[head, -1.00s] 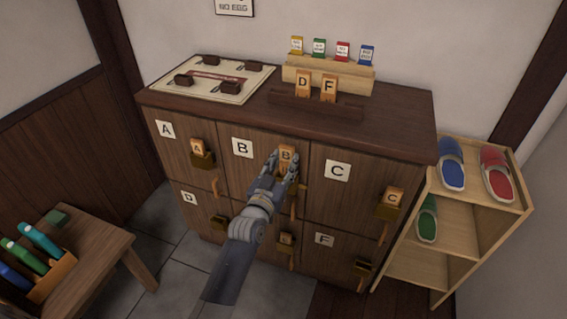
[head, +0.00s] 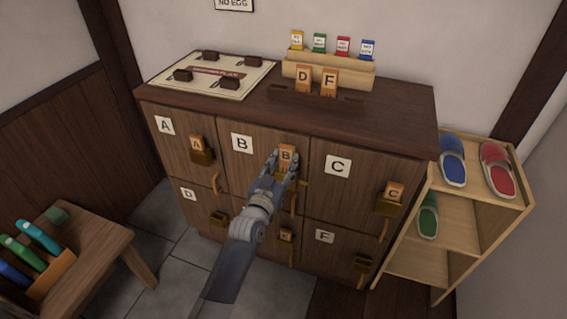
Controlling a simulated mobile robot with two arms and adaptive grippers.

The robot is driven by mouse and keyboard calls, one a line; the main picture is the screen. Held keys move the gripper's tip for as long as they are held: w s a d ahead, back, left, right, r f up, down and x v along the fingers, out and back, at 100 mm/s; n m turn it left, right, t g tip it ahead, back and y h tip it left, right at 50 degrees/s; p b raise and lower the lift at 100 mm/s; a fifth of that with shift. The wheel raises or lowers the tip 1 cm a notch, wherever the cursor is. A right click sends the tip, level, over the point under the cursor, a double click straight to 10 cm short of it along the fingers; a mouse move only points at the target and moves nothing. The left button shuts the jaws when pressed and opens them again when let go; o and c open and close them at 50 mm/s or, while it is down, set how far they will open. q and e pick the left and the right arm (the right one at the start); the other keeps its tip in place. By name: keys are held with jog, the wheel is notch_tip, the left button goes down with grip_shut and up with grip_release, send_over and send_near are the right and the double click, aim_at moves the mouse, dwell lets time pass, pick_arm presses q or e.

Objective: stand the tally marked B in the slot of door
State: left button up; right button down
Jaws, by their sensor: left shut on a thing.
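The wooden tally marked B (head: 287,155) is upright at the front of door B (head: 250,165), at its right side. My left gripper (head: 284,165) is shut on this tally. The slot of door B is mostly hidden behind the gripper, so I cannot tell how deep the tally sits in it. My right gripper is not in view.
Tally A (head: 197,144) and tally C (head: 394,191) stand in their doors' slots. Tallies D (head: 304,77) and F (head: 329,82) stand in a dark rack on the cabinet top (head: 400,105). A shoe shelf (head: 470,215) stands at right, a small table (head: 95,245) at left.

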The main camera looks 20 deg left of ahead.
aim_at(286, 169)
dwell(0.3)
pick_arm(q)
jog(key=shift+f, duration=0.45)
jog(key=shift+f+b, duration=0.75)
jog(key=shift+f, duration=0.15)
jog(key=shift+f, duration=0.4)
jog(key=shift+s+f, duration=0.1)
jog(key=shift+f, duration=0.1)
